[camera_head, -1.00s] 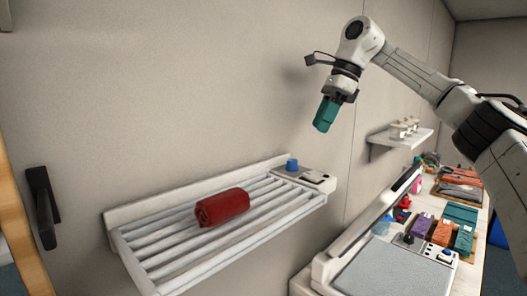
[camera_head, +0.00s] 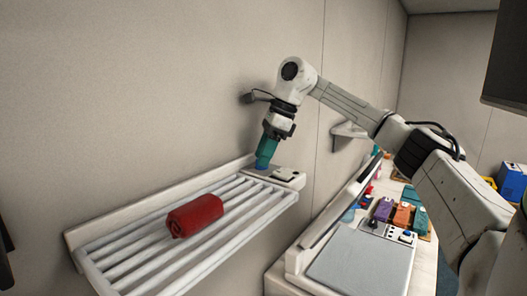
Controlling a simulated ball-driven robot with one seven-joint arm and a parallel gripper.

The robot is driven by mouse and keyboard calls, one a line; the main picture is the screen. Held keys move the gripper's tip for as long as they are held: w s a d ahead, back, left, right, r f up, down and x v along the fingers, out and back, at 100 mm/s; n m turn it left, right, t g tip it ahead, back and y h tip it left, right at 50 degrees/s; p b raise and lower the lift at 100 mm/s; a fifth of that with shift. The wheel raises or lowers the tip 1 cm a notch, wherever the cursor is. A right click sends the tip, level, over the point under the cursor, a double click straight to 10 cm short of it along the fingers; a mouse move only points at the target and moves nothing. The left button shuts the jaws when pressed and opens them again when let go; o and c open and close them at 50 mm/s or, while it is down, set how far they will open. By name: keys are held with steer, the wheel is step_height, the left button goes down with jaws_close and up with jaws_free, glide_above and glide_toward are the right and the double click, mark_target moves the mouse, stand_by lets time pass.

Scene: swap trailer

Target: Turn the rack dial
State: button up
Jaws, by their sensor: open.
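The rack (camera_head: 84,234) is a white slatted shelf on the wall. Its blue dial (camera_head: 262,170) sits on the panel at the rack's right end, and only its lower edge shows. My gripper (camera_head: 264,160), with teal fingers, points down right at the dial and covers most of it. The jaws are open. I cannot tell whether the fingers are around the dial or just above it. A rolled red towel (camera_head: 195,215) lies on the slats to the left of the gripper.
A white press-like machine with a grey bed (camera_head: 360,262) stands to the right of the rack. Behind it are folded purple (camera_head: 384,209), orange and teal cloths on the counter. A small wall shelf (camera_head: 350,130) shows behind my arm. The wall is close behind the rack.

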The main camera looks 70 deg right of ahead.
steer(key=shift+w+a+f, duration=0.1)
steer(key=shift+f, duration=0.15)
steer(key=shift+c, duration=0.4)
steer(key=c, duration=0.6)
steer(key=shift+c, duration=0.2)
